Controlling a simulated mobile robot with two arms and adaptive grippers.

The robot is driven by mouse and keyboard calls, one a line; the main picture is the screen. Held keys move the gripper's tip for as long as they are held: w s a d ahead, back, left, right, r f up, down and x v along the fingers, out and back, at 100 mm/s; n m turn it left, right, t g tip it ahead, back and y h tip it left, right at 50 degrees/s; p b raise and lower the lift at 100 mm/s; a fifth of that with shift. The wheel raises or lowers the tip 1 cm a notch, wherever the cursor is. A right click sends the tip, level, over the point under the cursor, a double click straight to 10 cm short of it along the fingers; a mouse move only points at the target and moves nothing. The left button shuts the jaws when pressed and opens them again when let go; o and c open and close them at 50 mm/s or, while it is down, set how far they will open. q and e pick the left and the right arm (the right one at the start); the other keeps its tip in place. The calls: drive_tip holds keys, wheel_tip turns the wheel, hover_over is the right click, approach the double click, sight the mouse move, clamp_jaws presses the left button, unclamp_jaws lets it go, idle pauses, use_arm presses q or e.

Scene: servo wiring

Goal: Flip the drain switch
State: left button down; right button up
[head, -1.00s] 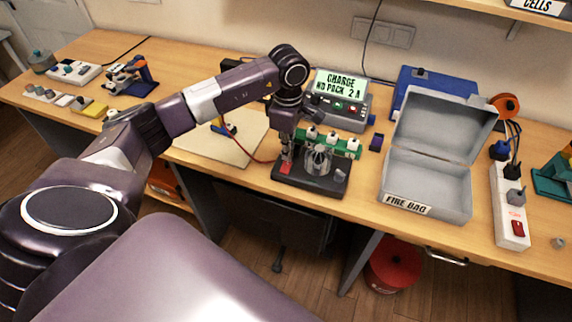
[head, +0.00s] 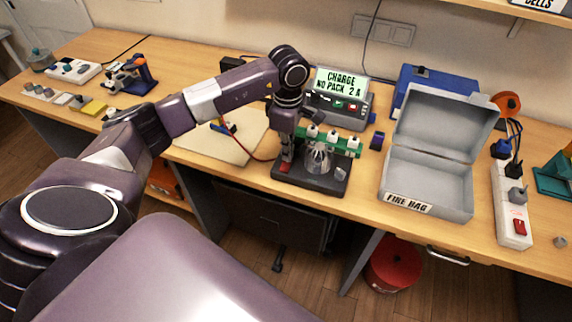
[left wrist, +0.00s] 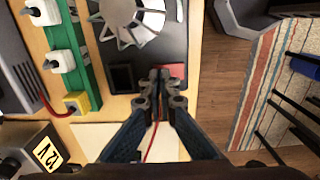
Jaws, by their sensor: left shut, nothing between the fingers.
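The drain unit is a black base plate (head: 315,184) with a silver finned cone (head: 318,158). A small red switch (head: 284,169) sits at the plate's left front corner. My left gripper (head: 287,160) points down just over this switch, closed and empty. In the left wrist view the closed fingertips (left wrist: 160,74) lie over the plate, and the red switch (left wrist: 177,71) shows just beside them, partly covered. A dark square (left wrist: 121,77) is on their other side. I cannot tell whether the tips touch the switch. My right gripper is not in view.
A green strip with white plugs (head: 346,145) stands behind the plate. The charger (head: 338,105) reads "CHARGE NO PACK 2 A". An open grey fire bag box (head: 430,187) and a white power strip (head: 511,213) stand to the right. A pale board (head: 205,145) lies left.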

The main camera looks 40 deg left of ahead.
use_arm(q)
drive_tip(key=shift+f+b, duration=0.5)
drive_tip(key=shift+f, duration=0.15)
drive_tip(key=shift+r+p, duration=1.95)
drive_tip(key=shift+r, duration=1.6)
